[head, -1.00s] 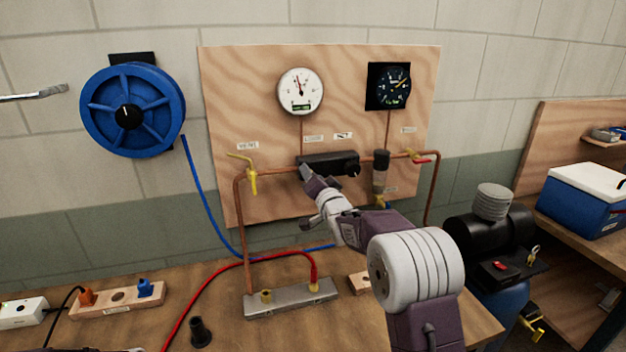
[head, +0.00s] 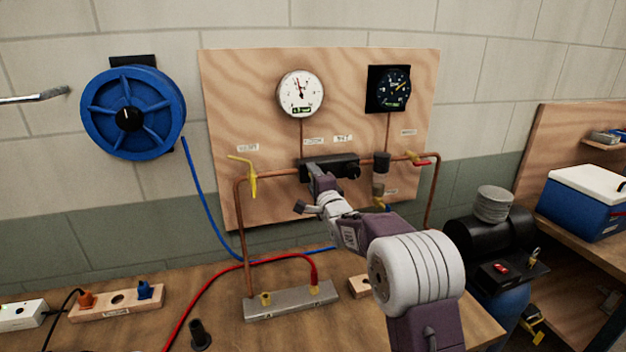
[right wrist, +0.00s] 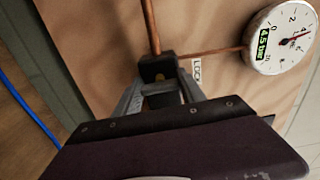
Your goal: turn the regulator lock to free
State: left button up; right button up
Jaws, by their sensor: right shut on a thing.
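The black regulator (head: 340,163) sits in the copper pipe run on the wooden board, with a round knob at its right end. My right gripper (head: 315,172) reaches up to the left part of the regulator from below and covers some of it. In the right wrist view, its fingers (right wrist: 160,97) are closed in on the regulator lock (right wrist: 157,88), a small part with a yellowish patch between the fingertips. The lock is mostly hidden, so its exact angle cannot be told. A LOCK label (right wrist: 196,72) is beside the fingers. My left gripper does not show.
A white gauge (head: 300,93) and a dark gauge (head: 394,89) are above. A yellow valve lever (head: 252,178) is left of the regulator, a red-handled valve (head: 424,161) right. A thin metal tool tip (head: 50,94) enters at the far left. A red hose (head: 235,268) crosses the bench.

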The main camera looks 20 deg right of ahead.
jog(key=shift+f+m, duration=0.1)
jog(key=shift+m, duration=0.2)
dwell(0.4)
jog(key=o, duration=1.4)
jog(key=shift+c, duration=0.2)
jog(key=shift+d, duration=0.1)
jog(key=shift+s, duration=0.1)
pick_arm(q)
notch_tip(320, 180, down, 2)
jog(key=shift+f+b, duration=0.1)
jog(key=shift+b, duration=1)
pick_arm(e)
jog(key=s, duration=0.9)
jog(key=shift+d, duration=0.15)
